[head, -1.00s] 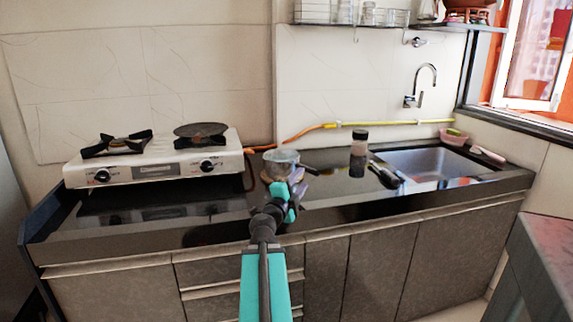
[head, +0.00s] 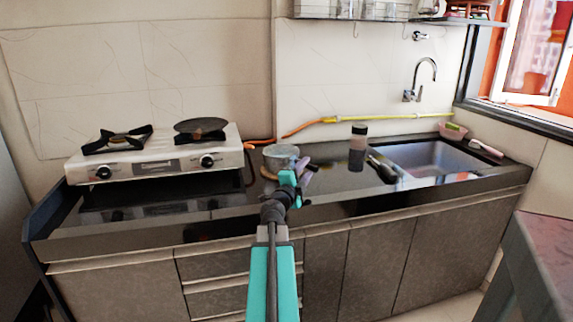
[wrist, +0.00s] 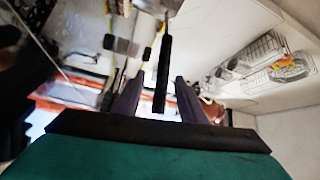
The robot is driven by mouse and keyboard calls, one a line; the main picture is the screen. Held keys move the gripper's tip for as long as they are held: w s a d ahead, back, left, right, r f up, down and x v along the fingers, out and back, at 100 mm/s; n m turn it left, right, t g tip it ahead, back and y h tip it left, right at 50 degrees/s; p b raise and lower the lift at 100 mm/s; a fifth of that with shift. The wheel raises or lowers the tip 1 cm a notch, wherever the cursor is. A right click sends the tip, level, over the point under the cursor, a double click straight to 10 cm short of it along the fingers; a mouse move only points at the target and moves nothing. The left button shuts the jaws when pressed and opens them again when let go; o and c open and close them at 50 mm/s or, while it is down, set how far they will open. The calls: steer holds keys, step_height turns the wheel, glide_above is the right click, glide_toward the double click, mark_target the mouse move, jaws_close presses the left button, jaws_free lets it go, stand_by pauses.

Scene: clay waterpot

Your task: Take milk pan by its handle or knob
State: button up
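The milk pan (head: 281,151) is a small grey metal pan on the dark counter, right of the stove. In the wrist view the pan's underside or rim (wrist: 158,5) shows at the top edge. Its black handle (wrist: 163,70) points toward my gripper. My gripper (head: 307,170) is at the pan's right front side in the head view. In the wrist view its two purple fingers (wrist: 157,80) stand apart, one on each side of the handle, with gaps visible on both sides. The gripper's front partly hides the pan's near side in the head view.
A two-burner stove (head: 155,160) with a flat dark pan (head: 201,126) stands left. A dark-capped jar (head: 358,148) stands right, beside the sink (head: 435,158). A yellow-orange hose (head: 375,118) runs along the wall behind. The counter's front strip is mostly clear.

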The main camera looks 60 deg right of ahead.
steer(key=shift+d+r, duration=0.1)
steer(key=shift+d, duration=0.35)
steer(key=shift+s+d+r+b, duration=0.1)
steer(key=shift+d+r+b, duration=0.05)
steer(key=shift+d, duration=0.7)
steer(key=shift+s+d+r+b, duration=0.1)
steer(key=shift+d+r+b, duration=0.1)
steer(key=shift+d, duration=0.65)
steer(key=shift+d+r+b, duration=0.1)
steer(key=shift+d+b, duration=0.05)
steer(key=shift+d, duration=0.7)
steer(key=shift+c, duration=0.3)
jaws_close()
